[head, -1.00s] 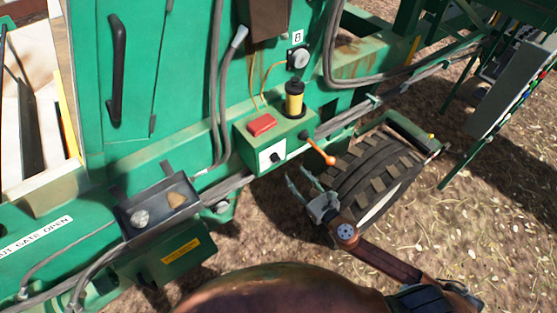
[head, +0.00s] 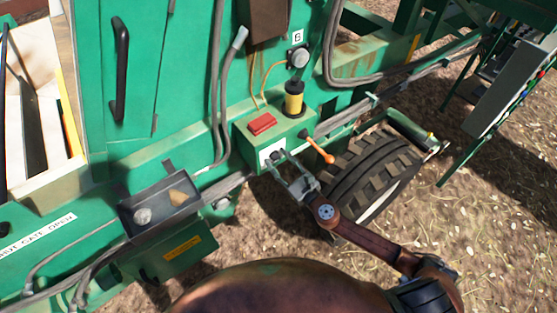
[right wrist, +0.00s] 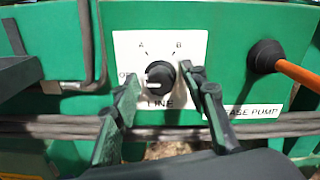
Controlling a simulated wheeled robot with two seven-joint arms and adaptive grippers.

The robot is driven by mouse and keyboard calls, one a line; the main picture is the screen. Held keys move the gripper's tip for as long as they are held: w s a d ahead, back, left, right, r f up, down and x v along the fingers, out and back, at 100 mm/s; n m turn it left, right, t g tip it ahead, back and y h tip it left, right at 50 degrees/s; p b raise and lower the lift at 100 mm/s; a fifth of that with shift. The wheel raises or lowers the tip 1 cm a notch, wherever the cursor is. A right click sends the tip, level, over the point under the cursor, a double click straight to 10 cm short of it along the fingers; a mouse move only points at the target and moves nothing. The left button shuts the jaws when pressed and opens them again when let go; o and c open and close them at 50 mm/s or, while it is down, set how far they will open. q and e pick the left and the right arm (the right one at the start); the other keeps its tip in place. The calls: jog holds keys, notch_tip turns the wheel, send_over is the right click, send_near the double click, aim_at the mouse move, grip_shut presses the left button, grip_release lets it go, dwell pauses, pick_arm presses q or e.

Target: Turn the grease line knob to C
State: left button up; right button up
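The grease line knob (right wrist: 160,75) is black and round on a white label plate (right wrist: 190,45) on the green box (head: 255,148). Its light pointer mark faces left, toward the partly hidden "OF…" label. A and B show above the knob and LINE below; no C is visible, and my right finger covers the plate's right part. My right gripper (right wrist: 161,84) is open, its fingertips left and right of the knob. Contact cannot be told. In the head view my right gripper (head: 277,162) reaches the box front and partly hides the knob. My left gripper is out of view.
An orange-handled lever (head: 318,150) sticks out just right of the plate, near my gripper. A red block (head: 262,123) and a yellow-black cylinder (head: 294,100) sit on the box. A wheel (head: 365,175) stands at right. Cables (right wrist: 60,127) run below the plate.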

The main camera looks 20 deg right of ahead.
grip_shut()
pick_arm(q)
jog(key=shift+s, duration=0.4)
